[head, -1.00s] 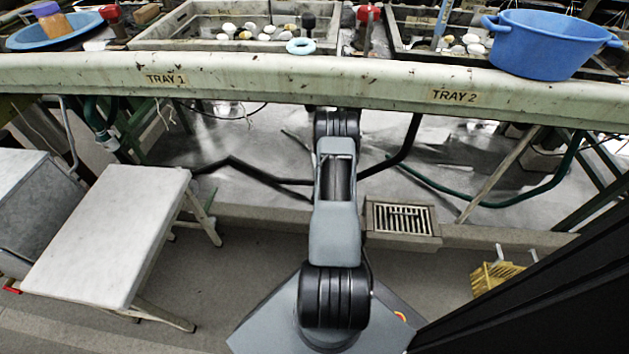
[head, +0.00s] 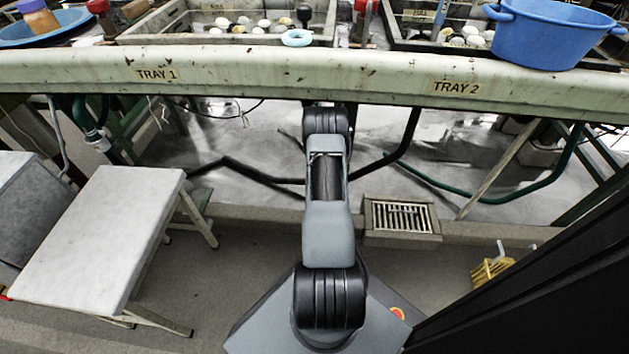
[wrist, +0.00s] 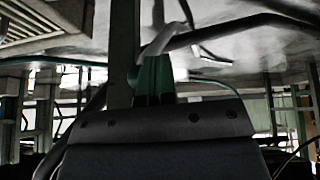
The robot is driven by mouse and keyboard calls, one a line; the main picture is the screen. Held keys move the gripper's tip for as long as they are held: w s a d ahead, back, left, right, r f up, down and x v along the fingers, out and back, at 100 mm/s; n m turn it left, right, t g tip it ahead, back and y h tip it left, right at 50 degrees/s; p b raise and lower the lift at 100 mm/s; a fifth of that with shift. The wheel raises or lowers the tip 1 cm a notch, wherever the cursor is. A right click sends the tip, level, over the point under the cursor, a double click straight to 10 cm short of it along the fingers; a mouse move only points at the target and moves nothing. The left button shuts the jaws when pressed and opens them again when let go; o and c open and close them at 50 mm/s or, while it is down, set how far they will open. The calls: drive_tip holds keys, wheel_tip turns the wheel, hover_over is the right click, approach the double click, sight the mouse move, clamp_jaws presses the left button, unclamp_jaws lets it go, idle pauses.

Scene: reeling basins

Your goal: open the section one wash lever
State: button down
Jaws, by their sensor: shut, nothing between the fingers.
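The section one basin (head: 160,25) stands behind the beam marked TRAY 1 in the head view. A red-topped handle (head: 97,6) rises at its left and another red-topped handle (head: 361,8) at its right. A black knob (head: 304,12) stands near its right end. I cannot tell which of these is the wash lever. My arm reaches forward to the beam, and its far end is hidden there in the head view. In the dark wrist view, my gripper (wrist: 153,80) appears shut and empty, with its grey housing below. No lever can be made out there.
The long pale beam (head: 300,75) crosses in front of the basins. A blue tub (head: 548,38) sits on its right part. A white-topped stool (head: 105,225) stands at left. A floor drain (head: 402,216) and a yellow crate (head: 492,270) are at right. Pipes run below the beam.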

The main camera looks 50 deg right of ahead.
drive_tip(key=w+a+r+p, duration=0.2)
drive_tip(key=a, duration=0.4)
drive_tip(key=w+a+r+p, duration=0.3)
drive_tip(key=a, duration=0.3)
drive_tip(key=shift+p, duration=0.3)
idle(0.4)
